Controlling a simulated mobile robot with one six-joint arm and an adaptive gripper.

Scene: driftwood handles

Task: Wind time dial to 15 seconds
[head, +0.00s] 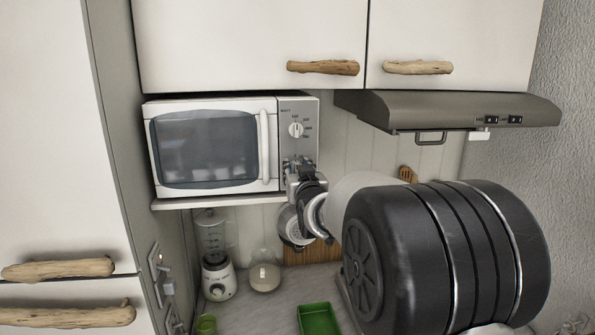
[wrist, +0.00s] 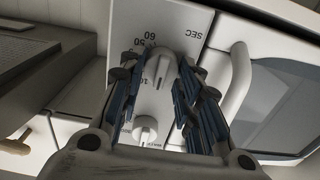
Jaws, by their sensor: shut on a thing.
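The white microwave (head: 160,180) stands on a shelf, with its grey control panel (head: 312,110) on the right. In the wrist view the panel is upside down, and the time dial (wrist: 160,66) is a pale knob beside the marks SEC, 60 and 50. My gripper (wrist: 157,72) is shut on the time dial, one finger on each side. I cannot read exactly where the dial points. The other dial (wrist: 145,128) sits lower in the wrist view and is the upper knob in the head view (head: 296,130). In the head view my gripper (head: 299,170) hides the time dial.
The microwave door handle (wrist: 237,82) stands close beside my gripper's right finger. A range hood (head: 450,110) is to the right and wall cabinets (head: 250,40) are above. A blender (head: 217,270), a glass jar (head: 264,276) and a green tray (head: 318,318) are on the counter below.

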